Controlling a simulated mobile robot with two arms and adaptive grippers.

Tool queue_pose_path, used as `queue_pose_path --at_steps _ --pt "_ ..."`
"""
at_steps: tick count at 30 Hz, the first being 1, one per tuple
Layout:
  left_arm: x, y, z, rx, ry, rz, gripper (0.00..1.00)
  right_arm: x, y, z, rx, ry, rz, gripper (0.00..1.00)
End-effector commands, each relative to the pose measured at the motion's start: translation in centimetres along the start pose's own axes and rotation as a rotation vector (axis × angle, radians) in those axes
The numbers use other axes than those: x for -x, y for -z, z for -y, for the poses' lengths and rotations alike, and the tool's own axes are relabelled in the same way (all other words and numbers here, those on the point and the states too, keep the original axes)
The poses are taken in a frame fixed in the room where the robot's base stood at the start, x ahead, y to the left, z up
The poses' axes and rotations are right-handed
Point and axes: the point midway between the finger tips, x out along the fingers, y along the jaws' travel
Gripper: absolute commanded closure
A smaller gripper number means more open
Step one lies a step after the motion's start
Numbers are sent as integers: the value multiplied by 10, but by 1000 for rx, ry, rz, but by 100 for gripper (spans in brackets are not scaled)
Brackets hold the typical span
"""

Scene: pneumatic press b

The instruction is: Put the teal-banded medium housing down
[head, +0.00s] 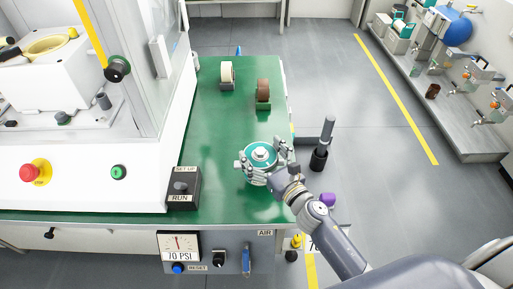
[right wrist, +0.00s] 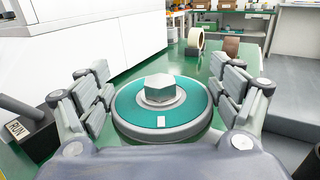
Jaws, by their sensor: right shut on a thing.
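The teal-banded medium housing (head: 260,152) is a round grey body with a teal ring and a pale hex top. It is over the green bench top, near the bench's right edge. In the right wrist view the housing (right wrist: 128,107) is upright and centred between the fingers. My right gripper (head: 264,159) is shut on it, with fingers on both sides; it also shows in the right wrist view (right wrist: 162,98). The underside of the housing is hidden, so I cannot tell whether it touches the bench. My left gripper is not in view.
The green bench top (head: 222,133) has free room behind the housing. A cream roll (head: 227,73) and a brown roll (head: 263,92) stand farther back. A SET UP/RUN switch box (head: 183,188) is at the left, beside the white press. A dark post (head: 321,150) stands off the right edge.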

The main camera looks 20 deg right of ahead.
Motion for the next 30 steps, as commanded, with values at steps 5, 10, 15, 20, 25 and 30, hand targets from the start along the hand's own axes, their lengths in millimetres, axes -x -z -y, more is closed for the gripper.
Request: queue_pose_path --at_steps 5,10,15,20,25,30 --pt "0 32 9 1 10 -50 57 -31 0 6 0 -2 6 62" --pt "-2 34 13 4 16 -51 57 -39 2 8 0 -2 5 62" --pt "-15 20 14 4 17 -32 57 -39 18 8 0 -1 4 62" --pt "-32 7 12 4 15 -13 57 -38 37 8 -2 -1 3 62" --pt "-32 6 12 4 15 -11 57 -38 37 8 0 -1 5 62" --pt "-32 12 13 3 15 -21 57 -38 37 8 0 -1 4 62"
